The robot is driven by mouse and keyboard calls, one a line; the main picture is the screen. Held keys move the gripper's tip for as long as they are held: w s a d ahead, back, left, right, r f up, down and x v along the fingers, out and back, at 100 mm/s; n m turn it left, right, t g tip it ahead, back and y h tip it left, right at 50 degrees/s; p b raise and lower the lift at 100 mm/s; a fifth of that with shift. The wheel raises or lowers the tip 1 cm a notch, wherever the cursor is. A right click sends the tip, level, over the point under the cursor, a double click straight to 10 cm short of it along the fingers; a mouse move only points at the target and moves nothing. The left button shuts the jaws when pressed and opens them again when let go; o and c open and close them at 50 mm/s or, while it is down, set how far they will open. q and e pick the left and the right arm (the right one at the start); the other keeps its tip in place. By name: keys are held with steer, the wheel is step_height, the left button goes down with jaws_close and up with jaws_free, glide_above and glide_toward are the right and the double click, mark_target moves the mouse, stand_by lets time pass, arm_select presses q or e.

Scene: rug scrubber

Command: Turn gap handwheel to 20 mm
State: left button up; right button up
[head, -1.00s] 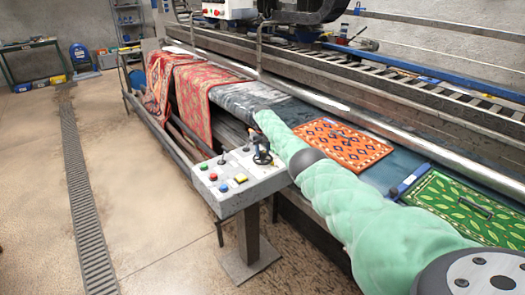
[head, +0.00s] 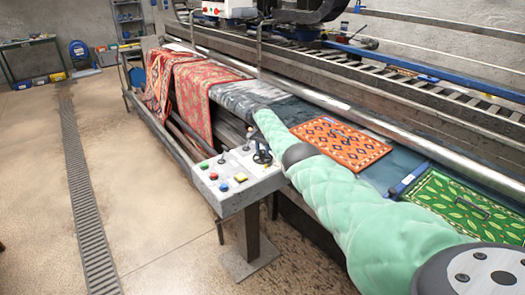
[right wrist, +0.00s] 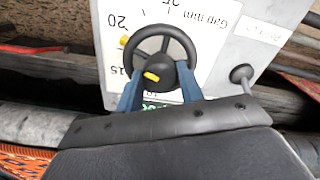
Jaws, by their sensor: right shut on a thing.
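The gap handwheel (right wrist: 187,43) is a small dark spoked wheel with a black hub and a yellow bar on it. Behind it is a white dial plate (right wrist: 208,45) marked "Gap mm", with 15, 20 and 25 readable. A yellow mark shows at the rim beside 20; I cannot tell whether it is fixed or turns. My right gripper (right wrist: 160,90) has its blue fingers closed on the handwheel from either side of the hub. In the head view the handwheel stands on the grey control panel (head: 232,201), with the gripper's grip small there. My left gripper is not in view.
The panel has coloured buttons (head: 225,187) and small levers near the handwheel. Behind it lie an orange rug (head: 340,143), a green rug (head: 465,205) and red rugs (head: 208,97) on the machine. The floor (head: 140,190) to the left is clear.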

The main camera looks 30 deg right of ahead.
steer(key=shift+r+m, duration=0.1)
steer(key=shift+m, duration=0.5)
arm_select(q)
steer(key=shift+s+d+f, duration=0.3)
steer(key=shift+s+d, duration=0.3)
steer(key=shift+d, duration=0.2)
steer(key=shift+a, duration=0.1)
arm_select(e)
steer(key=shift+m, duration=0.3)
